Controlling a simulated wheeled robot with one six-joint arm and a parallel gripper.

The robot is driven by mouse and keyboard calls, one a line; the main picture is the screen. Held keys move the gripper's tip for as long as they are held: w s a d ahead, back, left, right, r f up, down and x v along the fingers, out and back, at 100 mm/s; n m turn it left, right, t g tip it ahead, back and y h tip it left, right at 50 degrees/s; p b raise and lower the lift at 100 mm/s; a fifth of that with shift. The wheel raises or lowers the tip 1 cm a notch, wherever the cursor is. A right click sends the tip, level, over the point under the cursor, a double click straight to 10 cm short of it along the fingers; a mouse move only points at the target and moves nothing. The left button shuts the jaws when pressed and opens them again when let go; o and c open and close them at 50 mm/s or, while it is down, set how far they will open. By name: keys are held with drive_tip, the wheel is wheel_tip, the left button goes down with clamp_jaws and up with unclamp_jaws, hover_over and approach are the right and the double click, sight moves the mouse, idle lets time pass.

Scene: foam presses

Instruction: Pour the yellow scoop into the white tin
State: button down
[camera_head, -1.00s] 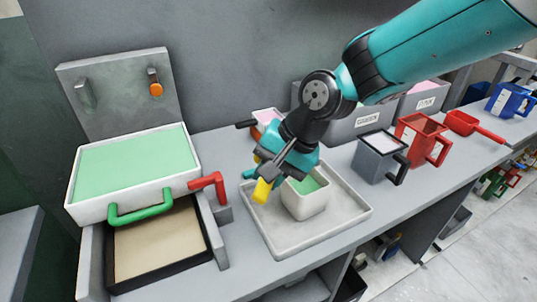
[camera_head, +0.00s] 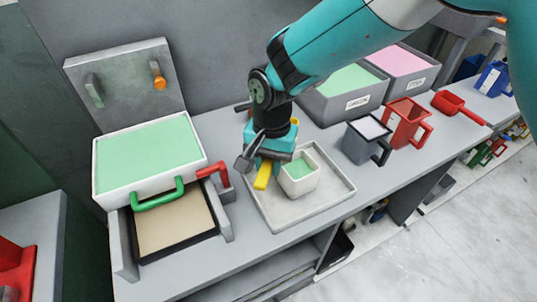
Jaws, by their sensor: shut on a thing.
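The white tin (camera_head: 299,181) is a small square container with green material inside, standing upright on a shallow pale tray. My gripper (camera_head: 258,168) is at the tin's left side, shut on the yellow scoop (camera_head: 264,176). A yellow part of the scoop hangs below the jaws, left of the tin. The scoop's bowl and any contents are mostly hidden by my gripper, and I cannot tell whether the scoop touches the tin.
The pale tray (camera_head: 280,220) has bare room in front. A press with a white green-filled box (camera_head: 150,170) stands left, its red handle (camera_head: 211,171) near my gripper. A grey jug (camera_head: 365,145), red jug (camera_head: 408,125) and grey bins (camera_head: 345,103) stand right and behind.

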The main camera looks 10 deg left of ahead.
idle(0.4)
wheel_tip(320, 180, up, 3)
drive_tip(key=p, duration=0.2)
drive_tip(key=shift+r+p, duration=0.1)
drive_tip(key=shift+p, duration=0.25)
